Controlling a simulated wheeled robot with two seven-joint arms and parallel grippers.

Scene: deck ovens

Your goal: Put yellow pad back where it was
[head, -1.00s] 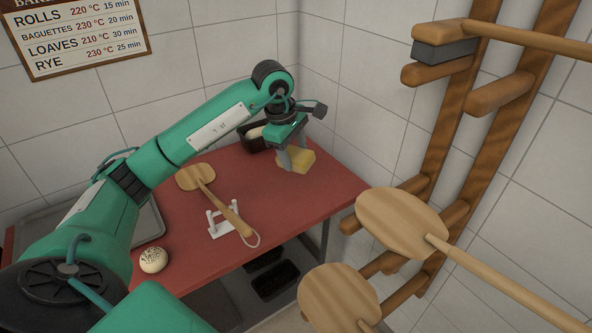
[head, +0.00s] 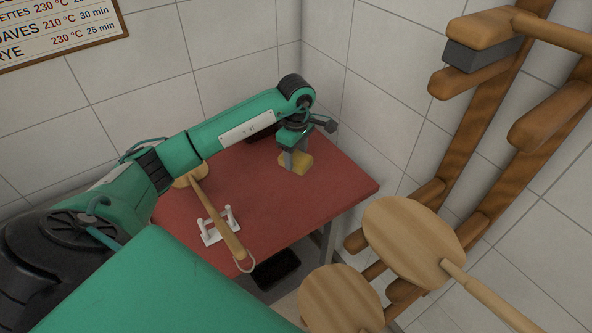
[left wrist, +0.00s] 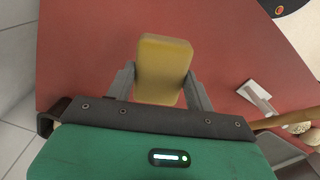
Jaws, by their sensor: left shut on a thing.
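The yellow pad (head: 296,163) is at the far end of the red table (head: 300,207), near the wall corner. My left gripper (head: 294,160) is shut on it from above. In the left wrist view the pad (left wrist: 163,68) sits between the two grey fingers (left wrist: 163,85), with red tabletop around it. I cannot tell whether the pad touches the table or hangs just above it. My right gripper is not in view.
A wooden peel (head: 222,222) rests on a white stand (head: 212,238) on the table. A dark bin (head: 262,132) is partly hidden behind my left arm. A wooden wall rack (head: 480,130) with several peels stands at the right. The table's right part is clear.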

